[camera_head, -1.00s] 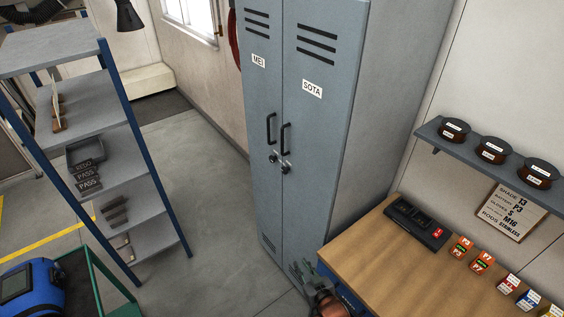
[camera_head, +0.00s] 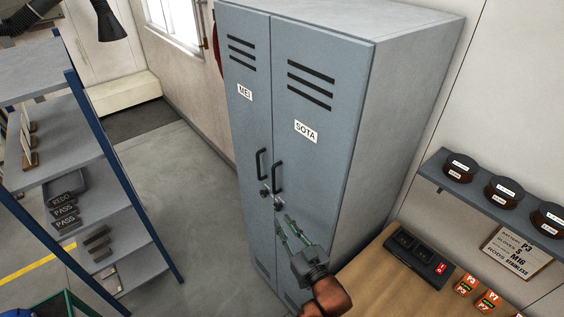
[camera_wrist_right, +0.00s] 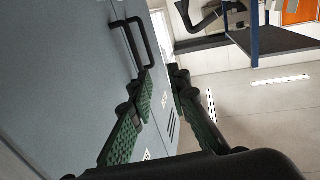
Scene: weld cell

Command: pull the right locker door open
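The right locker door (camera_head: 320,155), labelled SOTA, is closed, flush beside the left door labelled MEI. Its black bar handle (camera_head: 277,177) stands upright near the door's left edge, with a lock just below it. My right gripper (camera_head: 287,224) is below and slightly right of this handle, in front of the door. Its green-padded fingers are apart and empty. In the right wrist view a black handle (camera_wrist_right: 131,42) lies just beyond the fingertips (camera_wrist_right: 160,75), not between them. My left gripper is in neither view.
A workbench (camera_head: 375,275) with a black case (camera_head: 420,252) stands right of the locker, below a wall shelf of spools (camera_head: 503,190). A blue-posted shelf rack (camera_head: 125,215) stands at left. The floor (camera_head: 195,200) between rack and locker is clear.

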